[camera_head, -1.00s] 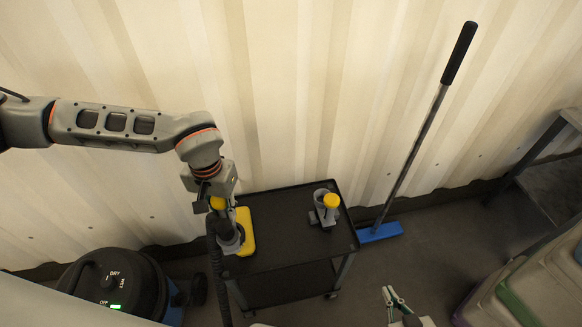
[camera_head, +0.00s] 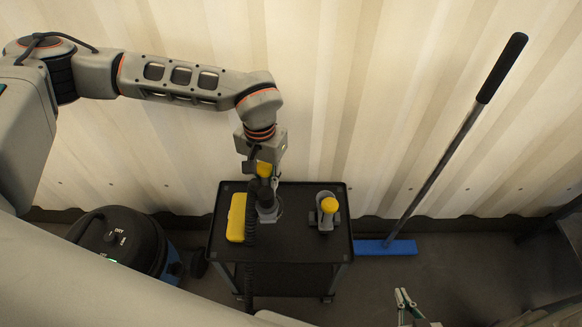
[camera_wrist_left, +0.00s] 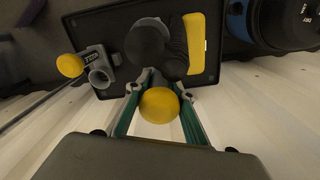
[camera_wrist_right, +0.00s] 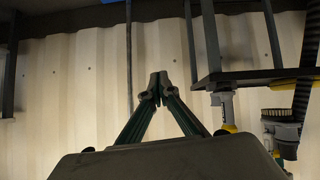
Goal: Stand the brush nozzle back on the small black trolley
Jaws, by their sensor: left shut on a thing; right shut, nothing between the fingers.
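The brush nozzle (camera_head: 268,211), grey and dark with a yellow knob, is upright in my left gripper (camera_head: 264,181). The dark hose hangs from it. It is over the small black trolley (camera_head: 290,248), between a yellow block and another grey nozzle. My right gripper (camera_wrist_right: 159,88) is shut and empty, right of the trolley.
On the trolley top, the yellow block (camera_head: 236,217) lies left and the grey nozzle with a yellow knob (camera_head: 328,212) stands right. A black vacuum (camera_head: 125,240) is left of the trolley. A blue broom (camera_head: 386,247) leans on the wall to the right.

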